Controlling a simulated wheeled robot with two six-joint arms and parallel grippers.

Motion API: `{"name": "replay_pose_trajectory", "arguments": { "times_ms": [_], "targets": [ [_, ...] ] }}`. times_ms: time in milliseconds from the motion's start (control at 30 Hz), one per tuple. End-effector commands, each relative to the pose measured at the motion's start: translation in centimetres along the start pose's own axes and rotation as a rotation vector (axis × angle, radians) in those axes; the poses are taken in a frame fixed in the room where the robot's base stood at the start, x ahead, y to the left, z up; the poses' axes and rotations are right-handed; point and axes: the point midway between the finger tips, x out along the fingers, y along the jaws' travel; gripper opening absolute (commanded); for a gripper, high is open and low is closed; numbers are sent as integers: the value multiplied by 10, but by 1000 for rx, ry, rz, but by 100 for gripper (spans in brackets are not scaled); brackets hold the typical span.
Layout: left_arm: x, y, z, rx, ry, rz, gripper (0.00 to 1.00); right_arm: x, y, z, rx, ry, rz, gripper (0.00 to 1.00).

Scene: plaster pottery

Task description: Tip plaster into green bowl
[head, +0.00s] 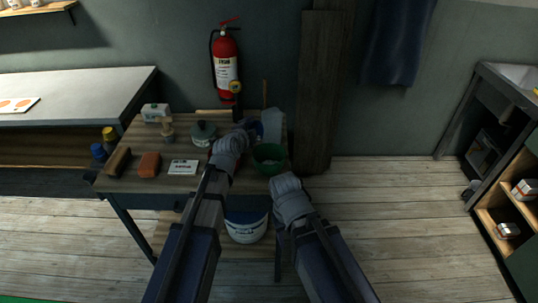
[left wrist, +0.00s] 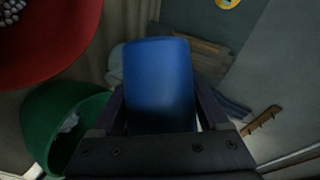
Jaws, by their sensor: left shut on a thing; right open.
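The green bowl (head: 268,160) stands at the right end of the wooden bench; in the left wrist view the green bowl (left wrist: 38,112) shows something whitish inside. My left gripper (head: 246,127) is shut on a blue cup (left wrist: 160,78), just beyond and left of the green bowl in the head view. The inside of the blue cup is hidden, so I cannot tell what it holds. My right gripper (head: 286,183) is just in front of the green bowl, open; its fingers are barely visible. No plaster is seen pouring.
A red container (left wrist: 45,40) with grey lumps is near the green bowl. A bucket (head: 246,228) stands below; a fire extinguisher (head: 226,62) hangs behind.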

Motion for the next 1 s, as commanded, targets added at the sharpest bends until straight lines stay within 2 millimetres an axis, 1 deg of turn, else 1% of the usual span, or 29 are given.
{"name": "replay_pose_trajectory", "arguments": {
  "times_ms": [33, 100, 200, 267, 367, 400, 500, 700, 867, 933, 1000],
  "targets": [
    [2, 0, 2, -41, 10, 16, 18, -1, 0, 0, 0, 0, 0, 50],
    [-4, -13, -3, -82, 23, 34, 18, -18, 2, 1, 0, 0, 0, 50],
    [-8, -22, -6, -144, 40, 59, 18, -32, 3, 2, 0, 0, 0, 50],
    [-11, -27, -8, -181, 51, 73, 18, -39, 4, 2, 0, 0, 0, 50],
    [-12, -30, -10, -300, 85, 122, 18, -46, 4, 3, 0, 0, 0, 50],
    [-8, -24, -6, -346, 97, 141, 18, -40, 4, 2, 0, 0, 0, 50],
    [-3, -16, 0, -464, 131, 189, 18, -31, 3, 2, 0, 0, 0, 50],
    [8, -14, 22, -691, 196, 281, 18, -16, 2, 1, 0, 0, 0, 50],
    [13, -12, 34, -857, 246, 350, 18, -4, 0, 0, 0, 0, 0, 50],
    [10, -20, 34, -913, 262, 374, 18, -10, 1, 1, 0, 0, 0, 50],
    [9, -23, 35, -955, 274, 391, 18, -10, 1, 1, 0, 0, 0, 50]
  ]
}}
